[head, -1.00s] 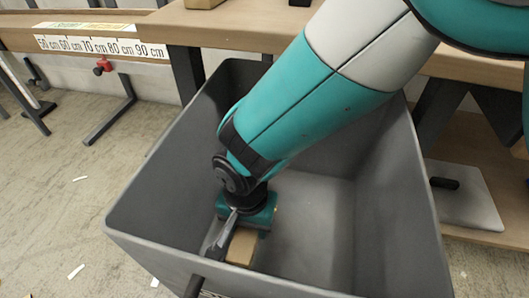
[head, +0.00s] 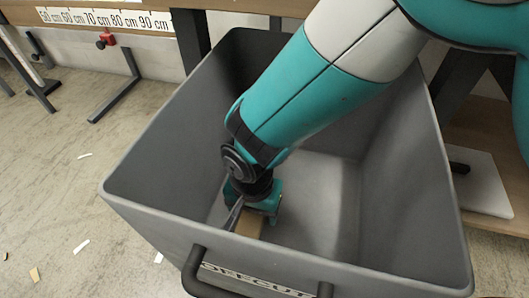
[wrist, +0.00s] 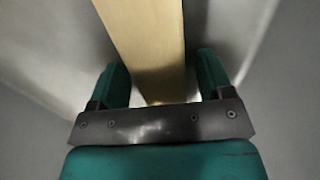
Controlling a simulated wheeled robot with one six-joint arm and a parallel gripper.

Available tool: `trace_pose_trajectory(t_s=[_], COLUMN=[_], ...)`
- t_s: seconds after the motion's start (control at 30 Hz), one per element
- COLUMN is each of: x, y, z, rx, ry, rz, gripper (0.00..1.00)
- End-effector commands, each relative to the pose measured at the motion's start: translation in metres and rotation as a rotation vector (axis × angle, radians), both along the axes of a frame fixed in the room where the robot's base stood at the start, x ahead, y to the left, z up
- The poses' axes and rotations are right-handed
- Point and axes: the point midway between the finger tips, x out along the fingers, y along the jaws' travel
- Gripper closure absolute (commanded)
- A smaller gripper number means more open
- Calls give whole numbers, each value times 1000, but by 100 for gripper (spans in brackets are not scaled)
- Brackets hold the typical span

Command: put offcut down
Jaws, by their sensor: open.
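The offcut is a pale brown wooden block. It shows in the head view (head: 250,224) low inside the grey bin (head: 180,215), and in the wrist view (wrist: 146,40) it runs up out of the top of the picture. My gripper (wrist: 162,78) is open, its two green fingers either side of the offcut with a gap on each side. In the head view my gripper (head: 254,208) is down inside the bin. The front wall hides the offcut's lower end, so I cannot tell whether it touches the floor.
The bin's handle (head: 193,268) and its OFFCUT label (head: 258,281) are on the front. A wooden bench (head: 240,8) stands behind, with a centimetre scale (head: 105,18) at left. A white board (head: 485,185) lies on a low shelf at right. Small scraps litter the floor.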

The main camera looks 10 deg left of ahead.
Motion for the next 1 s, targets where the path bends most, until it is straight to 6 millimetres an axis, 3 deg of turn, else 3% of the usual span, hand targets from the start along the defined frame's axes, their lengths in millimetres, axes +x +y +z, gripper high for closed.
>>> trace_pose_trajectory(t_s=[0.17, 0.4, 0.6, 1.0], x=[0, 0, 0, 0], y=[0, 0, 0, 0], z=[26, 81, 113, 122], rx=[2, 2, 2, 0], ry=[-1, -1, -1, 0], rz=[0, 0, 0, 0], gripper=[27, 27, 27, 27])
